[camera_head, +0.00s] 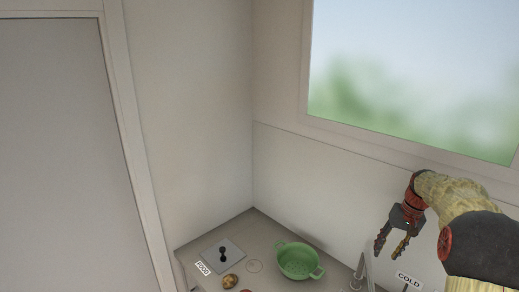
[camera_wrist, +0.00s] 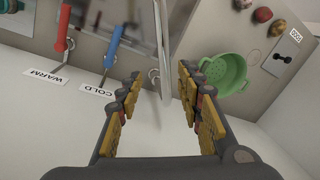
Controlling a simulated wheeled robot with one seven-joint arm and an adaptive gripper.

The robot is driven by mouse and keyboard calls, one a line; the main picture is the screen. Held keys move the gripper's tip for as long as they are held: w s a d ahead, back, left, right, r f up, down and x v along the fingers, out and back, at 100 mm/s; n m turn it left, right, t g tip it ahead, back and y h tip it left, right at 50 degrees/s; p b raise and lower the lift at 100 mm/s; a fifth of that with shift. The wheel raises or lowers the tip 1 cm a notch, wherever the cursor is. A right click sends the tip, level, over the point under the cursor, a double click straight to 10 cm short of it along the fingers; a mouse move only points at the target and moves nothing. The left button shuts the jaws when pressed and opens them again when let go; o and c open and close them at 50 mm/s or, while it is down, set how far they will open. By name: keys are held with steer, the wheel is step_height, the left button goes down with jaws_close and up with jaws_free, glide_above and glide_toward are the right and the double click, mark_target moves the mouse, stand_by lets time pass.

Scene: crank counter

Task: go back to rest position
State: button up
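My gripper (camera_head: 392,248) hangs over the right part of the counter in the head view, with its fingers pointing down. In the wrist view my gripper (camera_wrist: 163,95) has its two yellow-padded fingers spread apart. No object shows held between them; a pale upright plate-like thing stands beyond the gap. The gripper looks apart from the counter and the things on it.
A green colander (camera_head: 299,262) stands on the counter (camera_head: 240,229) near a black-knobbed plate (camera_head: 223,256) and a potato (camera_head: 230,281). A COLD label (camera_head: 408,279) lies at right. Red (camera_wrist: 62,28) and blue (camera_wrist: 112,46) handles show in the wrist view.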

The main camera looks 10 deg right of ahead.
steer(key=s+a+f+n+t+h+b, duration=0.1)
steer(key=s+a+f+n+t+b, duration=0.1)
steer(key=s+a+b, duration=0.6)
steer(key=s+a+f+n+t+b, duration=0.2)
steer(key=s+a+f+b, duration=0.3)
steer(key=s+a, duration=1.7)
steer(key=n+b, duration=0.1)
steer(key=b, duration=0.3)
steer(key=shift+s+t+h, duration=0.15)
steer(key=shift+t+h, duration=0.15)
steer(key=shift+h, duration=0.1)
steer(key=shift+r, duration=0.1)
